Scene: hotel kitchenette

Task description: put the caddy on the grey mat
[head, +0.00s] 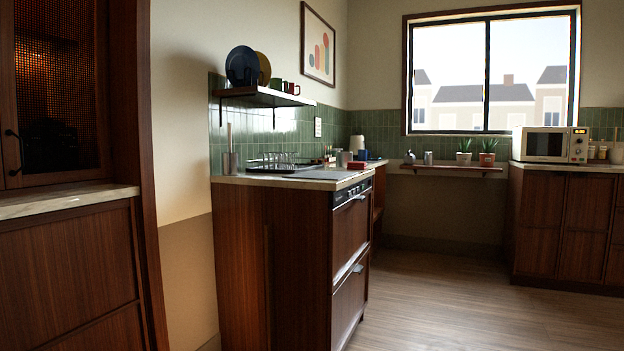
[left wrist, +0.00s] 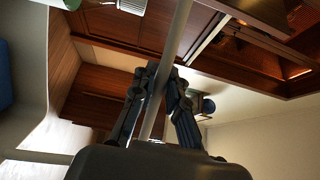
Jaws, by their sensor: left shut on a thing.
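My left gripper (left wrist: 165,80) shows in the left wrist view, its dark fingers shut on a long pale bar (left wrist: 178,40). The bar looks like the handle of the caddy; the caddy's body cannot be made out. In the head view neither gripper nor the caddy shows. A flat grey patch, which looks like the grey mat (head: 321,174), lies on the counter (head: 290,182) above the dark-fronted drawers. It is seen at a shallow angle, and its top looks bare.
A rack with glasses (head: 279,161) and a utensil holder (head: 230,162) stand behind and left of the mat. A red item (head: 357,165) is at its far end. A shelf with plates (head: 262,97) hangs above. The floor (head: 440,305) to the right is clear.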

